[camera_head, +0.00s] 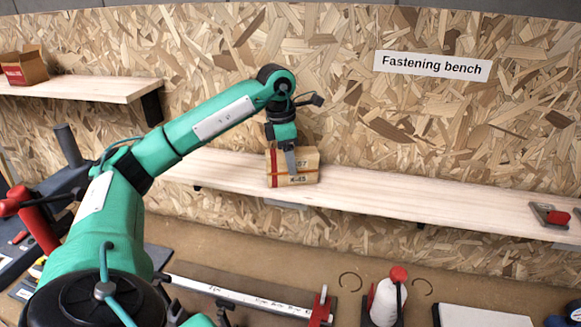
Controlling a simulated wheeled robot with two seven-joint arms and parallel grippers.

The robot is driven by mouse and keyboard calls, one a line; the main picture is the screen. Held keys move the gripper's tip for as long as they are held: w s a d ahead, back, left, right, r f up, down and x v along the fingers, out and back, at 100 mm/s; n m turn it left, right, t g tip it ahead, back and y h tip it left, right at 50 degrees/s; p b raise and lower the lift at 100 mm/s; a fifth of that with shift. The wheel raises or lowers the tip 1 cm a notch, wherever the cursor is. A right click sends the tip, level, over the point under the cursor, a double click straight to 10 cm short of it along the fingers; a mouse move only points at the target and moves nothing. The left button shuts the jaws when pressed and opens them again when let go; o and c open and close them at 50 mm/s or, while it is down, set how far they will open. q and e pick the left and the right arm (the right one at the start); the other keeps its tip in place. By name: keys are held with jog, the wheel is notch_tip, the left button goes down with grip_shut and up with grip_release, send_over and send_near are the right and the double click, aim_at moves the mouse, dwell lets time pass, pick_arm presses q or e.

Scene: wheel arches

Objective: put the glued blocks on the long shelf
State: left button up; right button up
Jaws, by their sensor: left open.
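The glued blocks (305,169) are a pale wooden block pair with dark printing and a red band. They sit on the long shelf (410,197), left of its middle. My left gripper (291,169) points down at them, and a grey finger shows in front of their near face. It is open; the other finger is hidden, and I cannot tell whether the finger touches the blocks. My right gripper is out of view.
A shorter shelf (95,88) at upper left holds an open red-brown box (23,68). A small red and grey tool (551,214) lies at the long shelf's right end. Below, the bench holds a long bar clamp (240,297) and a white bottle with a red cap (387,299). The shelf between blocks and tool is clear.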

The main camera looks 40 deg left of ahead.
pick_arm(q)
jog(key=r, duration=0.5)
jog(key=r+b, duration=0.1)
jog(key=r, duration=0.1)
jog(key=shift+s+a+r, duration=0.3)
jog(key=shift+s, duration=0.1)
jog(key=shift+s+a+r, duration=0.1)
jog(key=shift+s+r, duration=0.05)
jog(key=shift+r, duration=0.7)
jog(key=shift+f, duration=0.15)
